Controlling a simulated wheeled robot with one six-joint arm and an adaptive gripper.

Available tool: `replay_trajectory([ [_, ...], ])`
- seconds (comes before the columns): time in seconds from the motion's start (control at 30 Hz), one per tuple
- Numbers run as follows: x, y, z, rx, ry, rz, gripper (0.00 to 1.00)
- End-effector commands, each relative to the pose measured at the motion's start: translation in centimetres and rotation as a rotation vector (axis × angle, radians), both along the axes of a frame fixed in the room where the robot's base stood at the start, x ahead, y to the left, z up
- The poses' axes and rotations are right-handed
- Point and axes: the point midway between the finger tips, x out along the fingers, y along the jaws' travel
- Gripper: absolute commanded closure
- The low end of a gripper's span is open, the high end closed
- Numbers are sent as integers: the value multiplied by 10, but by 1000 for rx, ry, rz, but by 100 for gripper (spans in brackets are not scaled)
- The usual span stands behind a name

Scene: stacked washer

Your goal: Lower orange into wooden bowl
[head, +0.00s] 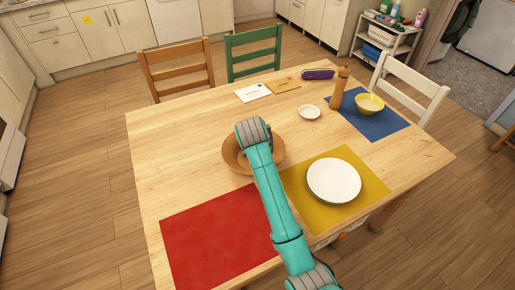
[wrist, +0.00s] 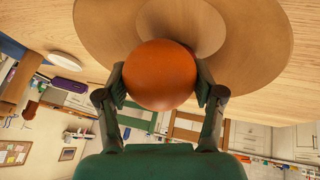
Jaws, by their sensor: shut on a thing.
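The orange (wrist: 160,76) is round and sits between the two fingers of my gripper (wrist: 161,88) in the wrist view. My gripper is shut on it, with a finger against each side. The wooden bowl (wrist: 255,50) shows behind the orange in the wrist view, with its rim and round inner base visible. In the head view the wooden bowl (head: 231,158) stands on the table, partly covered by my arm. The orange and the fingertips are hidden there. I cannot tell whether the orange touches the bowl.
The wooden table (head: 180,140) holds a red mat (head: 215,240), a yellow mat with a white plate (head: 333,181), and a blue mat with a yellow bowl (head: 369,104). A brown bottle (head: 339,88) and small white dish (head: 309,112) stand behind. The table left of the bowl is clear.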

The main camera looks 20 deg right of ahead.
Motion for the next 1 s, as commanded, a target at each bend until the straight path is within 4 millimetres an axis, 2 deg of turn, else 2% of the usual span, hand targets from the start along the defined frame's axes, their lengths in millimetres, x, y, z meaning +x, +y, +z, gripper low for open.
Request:
replay_trajectory([
  [1.0, 0, 0, -12, 0, 0, 0, 73],
])
